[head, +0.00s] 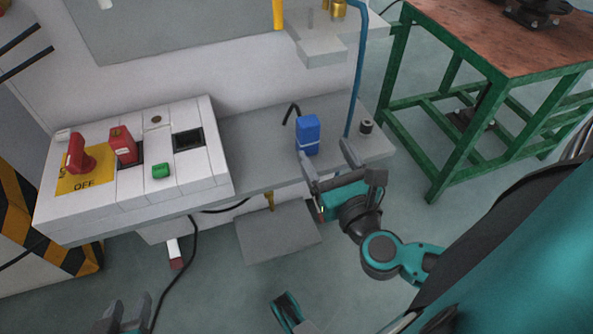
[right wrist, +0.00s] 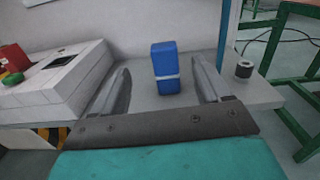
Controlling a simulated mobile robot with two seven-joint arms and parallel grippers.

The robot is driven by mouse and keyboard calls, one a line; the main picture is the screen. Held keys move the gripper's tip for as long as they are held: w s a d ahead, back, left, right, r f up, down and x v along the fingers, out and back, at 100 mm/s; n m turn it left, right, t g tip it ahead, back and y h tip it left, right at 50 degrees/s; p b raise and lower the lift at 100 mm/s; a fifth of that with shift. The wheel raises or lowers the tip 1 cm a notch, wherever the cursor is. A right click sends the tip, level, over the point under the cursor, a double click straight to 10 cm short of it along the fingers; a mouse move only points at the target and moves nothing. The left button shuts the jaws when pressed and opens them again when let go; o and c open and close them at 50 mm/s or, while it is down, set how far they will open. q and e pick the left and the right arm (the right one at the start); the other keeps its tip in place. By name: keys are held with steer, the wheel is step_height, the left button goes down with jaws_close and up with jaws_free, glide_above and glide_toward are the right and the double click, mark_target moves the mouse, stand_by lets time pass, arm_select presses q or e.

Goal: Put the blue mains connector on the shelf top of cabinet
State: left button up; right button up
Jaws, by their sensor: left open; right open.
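The blue mains connector (head: 308,134) stands upright on the grey shelf top (head: 252,143) of the cabinet, to the right of the switch panel. It is a blue block with a pale band, and it also shows in the right wrist view (right wrist: 165,68). My right gripper (head: 328,163) is open at the shelf's front edge. Its two fingers point toward the connector, one on each side in the right wrist view (right wrist: 163,88), with the connector beyond and apart from them. My left gripper (head: 128,312) is open and empty, low at the bottom left, away from the shelf.
The white switch panel (head: 135,165) with a red rotary switch (head: 78,155) and green button (head: 161,170) fills the shelf's left. A small dark cylinder (head: 366,127) stands near the right end, beside a blue vertical pipe (head: 356,75). A green-framed table (head: 500,45) stands at right.

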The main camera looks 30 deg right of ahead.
steer(key=a+n+y, duration=1)
steer(key=a+n, duration=0.3)
steer(key=n, duration=1)
step_height(320, 180, down, 11)
steer(key=s+n+g+h, duration=0.2)
steer(key=n+g, duration=0.5)
steer(key=n, duration=1.1)
steer(key=shift+d+h, duration=0.15)
steer(key=shift+h, duration=0.25)
arm_select(q)
steer(key=shift+r, duration=0.1)
arm_select(e)
steer(key=shift+r, duration=0.15)
arm_select(q)
steer(key=s+a+r+y+p, duration=0.1)
steer(key=s+a+r+p, duration=0.1)
steer(key=r+p, duration=1)
steer(key=shift+a+r+p, duration=0.25)
steer(key=shift+a+p, duration=0.5)
steer(key=shift+p, duration=2.4)
arm_select(e)
steer(key=s+d+r+h, duration=0.1)
steer(key=d+r, duration=0.2)
steer(key=r, duration=0.9)
steer(key=shift+s+d+r, duration=0.25)
steer(key=shift+s+r, duration=0.1)
